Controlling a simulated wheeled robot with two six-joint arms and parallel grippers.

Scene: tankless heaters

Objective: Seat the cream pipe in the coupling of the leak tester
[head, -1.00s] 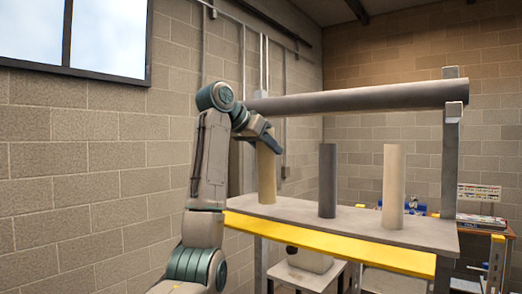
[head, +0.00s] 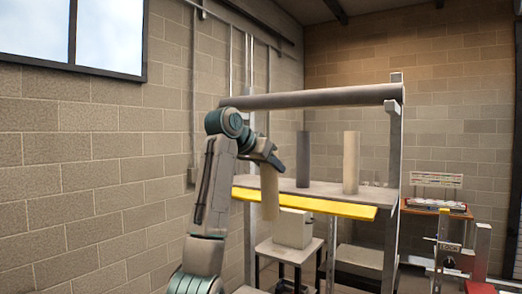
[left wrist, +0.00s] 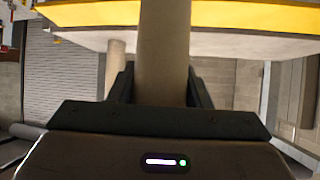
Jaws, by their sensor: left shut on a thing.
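My left gripper (head: 268,160) is shut on the upper part of a cream pipe (head: 270,196). The pipe hangs nearly upright in front of the shelf's yellow front edge, its lower end below that edge. In the left wrist view the pipe (left wrist: 164,50) runs up between the two fingers (left wrist: 160,88). A second cream pipe (head: 351,163) stands upright on the shelf. I cannot make out a coupling; a grey stand with a yellowish part (head: 449,246) at the lower right may be the leak tester. My right gripper is not in view.
The shelf (head: 325,188) also bears a dark grey pipe (head: 303,160); a thick horizontal bar (head: 315,97) crosses above. A white box (head: 293,228) is on a small table below. A bench (head: 436,209) stands at the right back. A block wall is at the left.

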